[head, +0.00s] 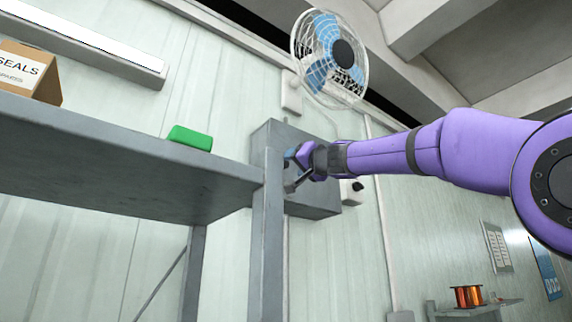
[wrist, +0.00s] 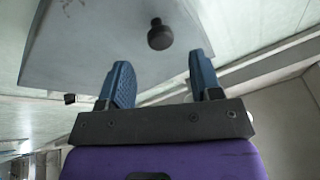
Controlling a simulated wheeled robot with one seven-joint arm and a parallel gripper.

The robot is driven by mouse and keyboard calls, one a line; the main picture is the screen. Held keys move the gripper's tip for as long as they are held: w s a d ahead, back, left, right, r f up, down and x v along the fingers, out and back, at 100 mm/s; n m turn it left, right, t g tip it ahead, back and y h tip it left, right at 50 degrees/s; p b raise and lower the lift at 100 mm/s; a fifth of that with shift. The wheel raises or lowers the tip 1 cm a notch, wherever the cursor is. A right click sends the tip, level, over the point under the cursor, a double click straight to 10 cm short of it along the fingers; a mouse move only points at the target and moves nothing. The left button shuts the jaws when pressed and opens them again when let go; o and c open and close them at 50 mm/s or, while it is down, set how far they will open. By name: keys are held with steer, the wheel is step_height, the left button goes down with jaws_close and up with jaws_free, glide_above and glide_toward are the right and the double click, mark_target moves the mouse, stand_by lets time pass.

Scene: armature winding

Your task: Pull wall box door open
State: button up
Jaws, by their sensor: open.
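The grey wall box (head: 316,201) is mounted on the pale panelled wall, partly hidden behind a shelf post and my gripper (head: 292,172). In the wrist view its flat grey door (wrist: 95,45) fills the upper left, and no gap along its edge is clear. A round black knob (wrist: 160,36) stands out from the door. My gripper also shows in the wrist view (wrist: 162,68), with its two blue fingers apart and empty. The knob appears between the finger directions, beyond the tips; no contact shows.
A grey shelf (head: 110,160) juts out left of the box, its upright post (head: 267,245) close to my gripper. A green block (head: 190,138) and a cardboard carton (head: 30,75) sit on it. A caged fan (head: 330,58) hangs above.

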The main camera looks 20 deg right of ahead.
mark_target(286, 163)
steer(key=shift+x, duration=2.8)
jaws_close()
steer(key=shift+s+d, duration=0.1)
steer(key=shift+s, duration=0.05)
